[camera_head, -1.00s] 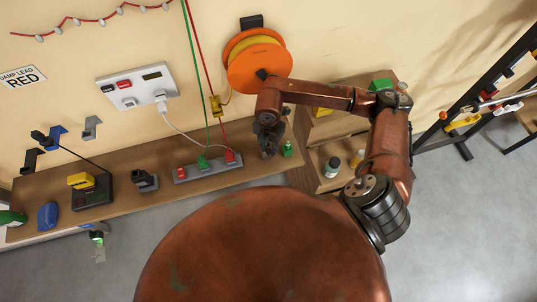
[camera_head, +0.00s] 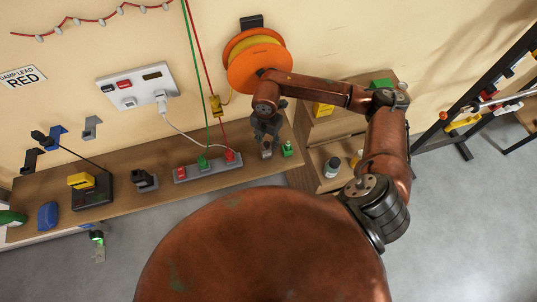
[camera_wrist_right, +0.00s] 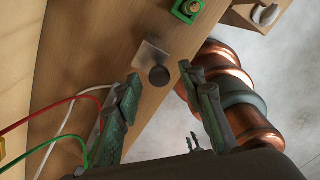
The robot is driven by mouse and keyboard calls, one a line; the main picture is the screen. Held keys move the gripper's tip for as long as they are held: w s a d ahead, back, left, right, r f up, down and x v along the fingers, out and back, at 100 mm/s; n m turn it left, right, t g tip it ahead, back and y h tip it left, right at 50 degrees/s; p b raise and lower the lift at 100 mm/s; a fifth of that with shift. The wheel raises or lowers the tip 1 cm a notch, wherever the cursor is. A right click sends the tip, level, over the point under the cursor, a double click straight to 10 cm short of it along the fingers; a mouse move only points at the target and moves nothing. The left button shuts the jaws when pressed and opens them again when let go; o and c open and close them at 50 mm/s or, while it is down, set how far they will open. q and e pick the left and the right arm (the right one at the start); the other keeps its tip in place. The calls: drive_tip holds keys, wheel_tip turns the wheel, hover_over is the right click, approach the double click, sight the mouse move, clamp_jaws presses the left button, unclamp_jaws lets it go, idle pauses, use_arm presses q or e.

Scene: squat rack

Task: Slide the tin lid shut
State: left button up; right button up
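A small silvery plate, which looks like the tin's lid (camera_wrist_right: 150,55), lies on the wooden bench in the right wrist view. A dark round knob (camera_wrist_right: 159,76) stands at its near edge. In the head view the small grey tin (camera_head: 266,151) sits at the bench's right end. How far its lid is open cannot be told. My right gripper (camera_head: 266,130) is just above it in the head view. In the wrist view the right gripper (camera_wrist_right: 160,78) is open, its green-grey fingers on either side of the knob, seemingly not touching it. My left gripper is not in view.
A green block (camera_head: 287,149) stands close right of the tin. A grey strip (camera_head: 208,168) with red and green plugs lies to the left, with cables rising from it. An orange reel (camera_head: 258,62) hangs above. A lower shelf (camera_head: 329,148) is at right.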

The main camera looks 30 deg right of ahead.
sight(267, 144)
drive_tip(key=shift+r+p, duration=1.95)
drive_tip(key=shift+r, duration=1.6)
